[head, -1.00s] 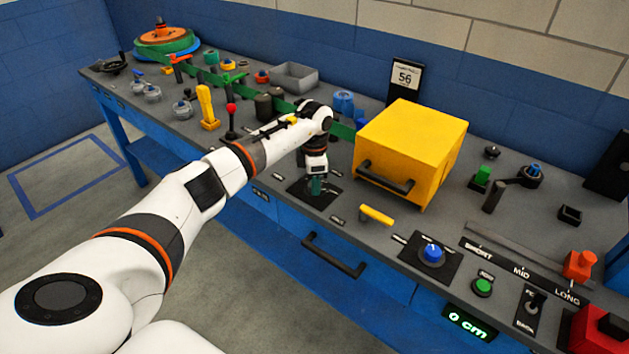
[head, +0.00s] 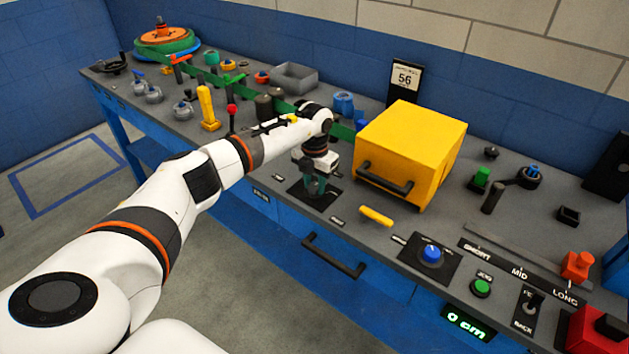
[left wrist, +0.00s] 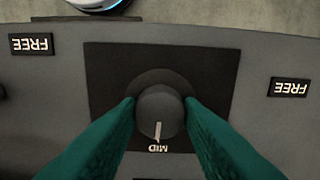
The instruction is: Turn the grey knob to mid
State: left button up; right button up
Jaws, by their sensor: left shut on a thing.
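The grey knob (left wrist: 160,112) sits on a dark square plate (left wrist: 105,70) in the left wrist view. Its white pointer line points at the MID label (left wrist: 157,149). My left gripper (head: 316,188) points down at the dark plate (head: 325,201) in the head view. Its two green fingers are shut on the knob, one on each side. In the head view the knob is mostly hidden by the fingers. My right gripper is in neither view.
A yellow box (head: 410,150) with a dark handle stands close to the right of my left gripper. A yellow handle (head: 377,215) and a blue knob (head: 431,254) lie further right. Two FREE labels (left wrist: 290,87) flank the plate. A drawer handle (head: 332,256) sticks out below the bench edge.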

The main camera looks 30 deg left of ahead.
aim_at(315, 185)
pick_arm(q)
jog(key=shift+n, duration=0.5)
jog(key=o, duration=1)
jog(key=shift+c, duration=0.2)
notch_tip(315, 185, up, 12)
jog(key=b, duration=0.2)
